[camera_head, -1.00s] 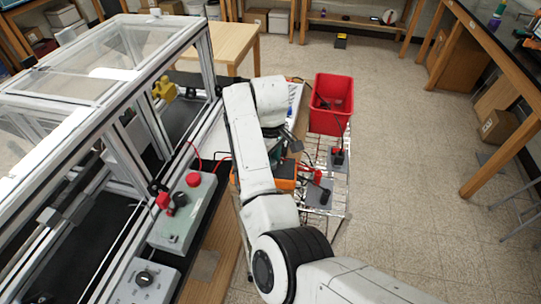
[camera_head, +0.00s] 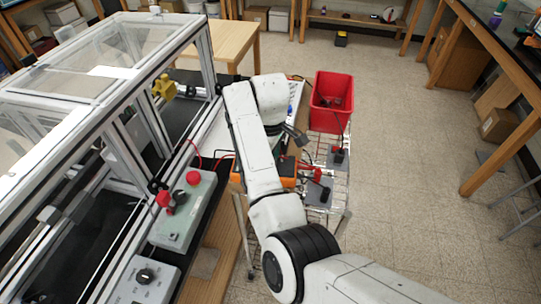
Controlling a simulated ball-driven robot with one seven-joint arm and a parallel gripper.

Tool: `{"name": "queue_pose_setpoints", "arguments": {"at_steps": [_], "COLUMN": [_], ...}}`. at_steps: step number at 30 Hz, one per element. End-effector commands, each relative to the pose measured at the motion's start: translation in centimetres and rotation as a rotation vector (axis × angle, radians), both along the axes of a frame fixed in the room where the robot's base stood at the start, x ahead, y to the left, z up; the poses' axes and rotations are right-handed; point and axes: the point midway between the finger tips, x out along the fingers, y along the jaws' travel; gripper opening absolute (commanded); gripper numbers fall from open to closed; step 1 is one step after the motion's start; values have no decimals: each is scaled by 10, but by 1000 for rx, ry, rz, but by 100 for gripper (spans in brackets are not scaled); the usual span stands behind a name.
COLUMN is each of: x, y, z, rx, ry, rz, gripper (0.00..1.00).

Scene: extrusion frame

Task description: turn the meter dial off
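My gripper (camera_head: 296,135) is small and dark at the end of the arm, over the area just beyond the meter. Its fingertips are too small and too much hidden to tell whether they are open or shut. Whether it touches anything cannot be told.
A framed enclosure (camera_head: 110,130) fills the left. A control box (camera_head: 184,222) with red buttons and a second box with a black knob (camera_head: 144,277) stand by it. A red bin (camera_head: 331,100) and dark stands (camera_head: 318,193) are right of my arm.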

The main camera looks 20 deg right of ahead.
Motion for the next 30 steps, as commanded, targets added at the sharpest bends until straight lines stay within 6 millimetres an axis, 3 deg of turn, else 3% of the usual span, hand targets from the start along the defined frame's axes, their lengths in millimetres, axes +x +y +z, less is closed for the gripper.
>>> {"name": "queue_pose_setpoints", "arguments": {"at_steps": [17,18,25,30], "x": [0,0,0,0], "y": [0,0,0,0], "z": [1,1,1,0], "rx": [0,0,0,0], "ry": [-1,-1,-1,0], "rz": [-1,-1,-1,-1], "gripper": [4,37,59,61]}}
